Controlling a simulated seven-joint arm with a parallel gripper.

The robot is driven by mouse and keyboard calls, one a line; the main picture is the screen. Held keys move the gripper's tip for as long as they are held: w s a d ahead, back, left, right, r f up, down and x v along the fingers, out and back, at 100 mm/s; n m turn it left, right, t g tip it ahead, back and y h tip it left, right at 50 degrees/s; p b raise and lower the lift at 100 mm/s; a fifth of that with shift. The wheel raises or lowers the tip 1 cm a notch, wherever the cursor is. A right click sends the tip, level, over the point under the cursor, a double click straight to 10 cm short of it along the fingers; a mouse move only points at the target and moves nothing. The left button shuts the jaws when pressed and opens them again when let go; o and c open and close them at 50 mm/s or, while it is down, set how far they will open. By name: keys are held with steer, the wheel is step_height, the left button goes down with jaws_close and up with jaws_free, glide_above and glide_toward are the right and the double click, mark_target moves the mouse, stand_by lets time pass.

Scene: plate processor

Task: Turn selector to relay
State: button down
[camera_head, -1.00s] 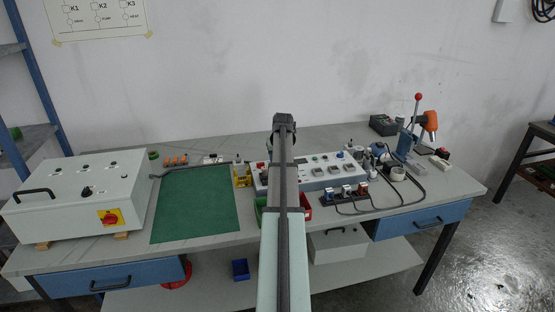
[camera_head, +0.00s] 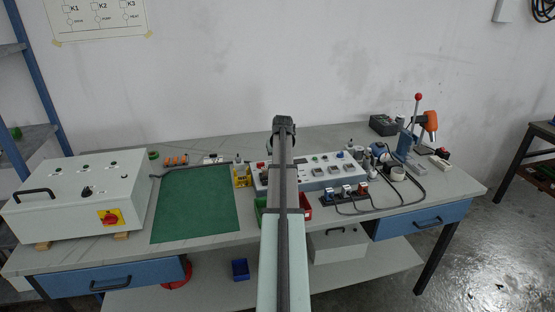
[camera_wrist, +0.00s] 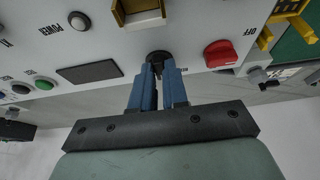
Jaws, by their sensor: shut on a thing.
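The white control panel (camera_head: 318,184) stands on the workbench, partly hidden behind my arm in the head view. In the wrist view the panel face (camera_wrist: 110,42) appears upside down. My gripper (camera_wrist: 158,67) has two blue fingers shut on a small black selector knob (camera_wrist: 157,56) on that face. The fingers cover much of the knob, and its pointer and position labels cannot be read. My fingertips are hidden in the head view.
A red knob (camera_wrist: 220,54) marked OFF sits close beside the fingers. A yellow-framed part (camera_wrist: 138,14), a dark display (camera_wrist: 89,71) and a lamp (camera_wrist: 79,21) marked POWER are nearby. A green mat (camera_head: 195,204) lies clear to the left on the bench.

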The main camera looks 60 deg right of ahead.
steer(key=shift+n, duration=0.3)
steer(key=n, duration=0.1)
steer(key=n+y, duration=0.1)
steer(key=n, duration=0.1)
steer(key=shift+s+d+n+t, duration=0.1)
steer(key=shift+d+n+t, duration=0.2)
steer(key=shift+t, duration=0.1)
steer(key=shift+n+t+y, duration=0.3)
steer(key=shift+n+y, duration=0.6)
steer(key=shift+n, duration=0.9)
steer(key=c, duration=1.1)
jaws_free()
steer(key=shift+c, duration=0.2)
steer(key=v, duration=1.4)
